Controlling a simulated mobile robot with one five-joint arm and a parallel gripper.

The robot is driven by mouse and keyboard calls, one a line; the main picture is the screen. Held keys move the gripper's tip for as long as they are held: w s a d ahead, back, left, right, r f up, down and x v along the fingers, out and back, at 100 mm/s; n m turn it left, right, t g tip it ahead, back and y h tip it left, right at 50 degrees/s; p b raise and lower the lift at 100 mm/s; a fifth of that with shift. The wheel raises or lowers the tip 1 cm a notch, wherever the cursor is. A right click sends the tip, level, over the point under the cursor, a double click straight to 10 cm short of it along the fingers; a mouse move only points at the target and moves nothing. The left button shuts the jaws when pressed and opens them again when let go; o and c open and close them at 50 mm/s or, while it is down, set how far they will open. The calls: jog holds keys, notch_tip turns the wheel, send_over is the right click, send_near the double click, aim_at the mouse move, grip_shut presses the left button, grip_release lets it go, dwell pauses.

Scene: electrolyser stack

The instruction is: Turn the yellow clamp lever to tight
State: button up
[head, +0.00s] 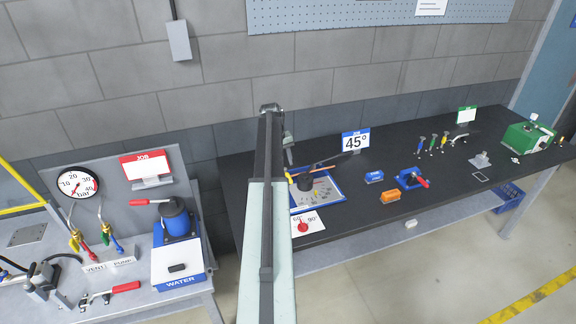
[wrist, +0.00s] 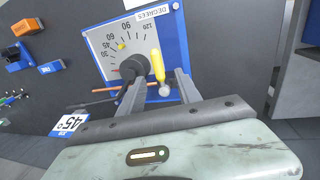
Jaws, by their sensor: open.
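The yellow clamp lever (wrist: 157,65) shows in the wrist view beside a dark round hub (wrist: 133,66), on a grey degree plate (wrist: 103,45) with a blue border. My gripper (wrist: 160,82) is open, with one finger on each side of the lever's line. I cannot tell whether either finger touches the lever. In the head view my arm hides most of my gripper, and the blue-edged plate (head: 328,192) with its black fixture (head: 305,183) shows just right of the arm. No tight mark is readable.
A copper-coloured rod (wrist: 104,88) crosses near the fixture. A 45° sign (head: 355,141) stands behind it. Blue (head: 374,177) and orange (head: 390,197) blocks lie to the right. The dark bench between them is clear.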

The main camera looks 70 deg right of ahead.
aim_at(288, 177)
jog(key=f+b, duration=0.2)
jog(key=s+f+b, duration=0.1)
jog(key=f+b, duration=0.2)
jog(key=d+f+b, duration=0.1)
jog(key=f+b, duration=0.2)
jog(key=shift+s+d, duration=0.1)
jog(key=shift+s, duration=0.2)
jog(key=shift+r, duration=0.15)
grip_shut()
dwell(0.9)
